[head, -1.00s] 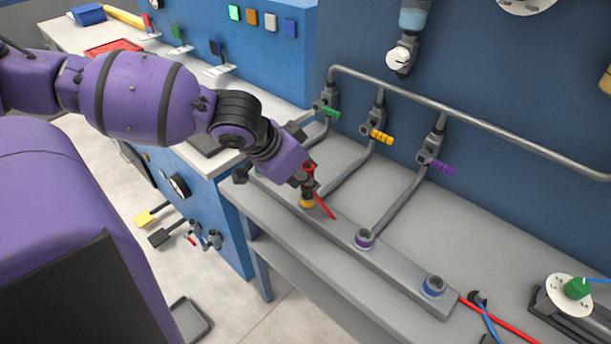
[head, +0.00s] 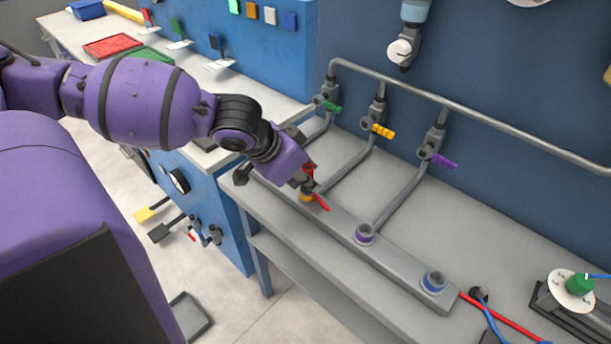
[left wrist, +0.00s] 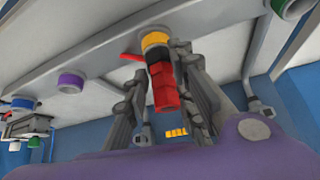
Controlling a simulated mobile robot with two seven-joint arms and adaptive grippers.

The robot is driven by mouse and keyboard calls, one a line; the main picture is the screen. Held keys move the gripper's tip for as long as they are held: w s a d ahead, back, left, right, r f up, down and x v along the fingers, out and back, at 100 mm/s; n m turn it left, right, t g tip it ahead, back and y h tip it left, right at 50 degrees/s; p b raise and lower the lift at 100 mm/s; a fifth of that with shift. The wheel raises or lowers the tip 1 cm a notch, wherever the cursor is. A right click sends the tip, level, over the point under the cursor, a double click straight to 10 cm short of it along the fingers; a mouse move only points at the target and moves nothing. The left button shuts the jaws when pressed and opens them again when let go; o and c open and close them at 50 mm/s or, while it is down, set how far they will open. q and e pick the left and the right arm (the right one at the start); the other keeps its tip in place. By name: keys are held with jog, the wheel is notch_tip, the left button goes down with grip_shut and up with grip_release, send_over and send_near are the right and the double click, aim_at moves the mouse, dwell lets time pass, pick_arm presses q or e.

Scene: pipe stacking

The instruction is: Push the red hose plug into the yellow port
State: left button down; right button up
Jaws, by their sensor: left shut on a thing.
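My left gripper (head: 305,185) is shut on the red hose plug (left wrist: 162,88), low over the rail on the bench. The plug's red body and black band show between the fingers in the left wrist view, where the gripper (left wrist: 165,95) also appears. The plug is lined up with the yellow port (left wrist: 154,40), and its black end meets the yellow ring. I cannot tell how deep it sits. In the head view the yellow port (head: 306,198) is partly hidden below the fingers. A short red hose piece (head: 321,202) sticks out beside the plug. My right gripper is not in view.
The rail also carries a purple port (head: 365,233) and a blue port (head: 434,280). Pipes with green, yellow (head: 383,131) and purple valve handles rise behind it. A red hose (head: 500,318) and a blue hose lie at the right. The bench behind the rail is mostly clear.

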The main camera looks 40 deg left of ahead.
pick_arm(q)
jog(key=c, duration=1.4)
grip_release()
jog(key=shift+s+a+r, duration=0.1)
jog(key=shift+s+a+r, duration=0.25)
jog(key=shift+a+r, duration=0.05)
jog(key=shift+r, duration=0.1)
jog(key=shift+s+d+r, duration=0.15)
jog(key=shift+s+r, duration=0.2)
jog(key=shift+r, duration=0.1)
jog(key=shift+s+d+r, duration=0.15)
jog(key=shift+d+r, duration=0.1)
jog(key=shift+d, duration=0.05)
jog(key=v, duration=0.9)
jog(key=shift+a+r, duration=0.15)
jog(key=shift+a, duration=0.1)
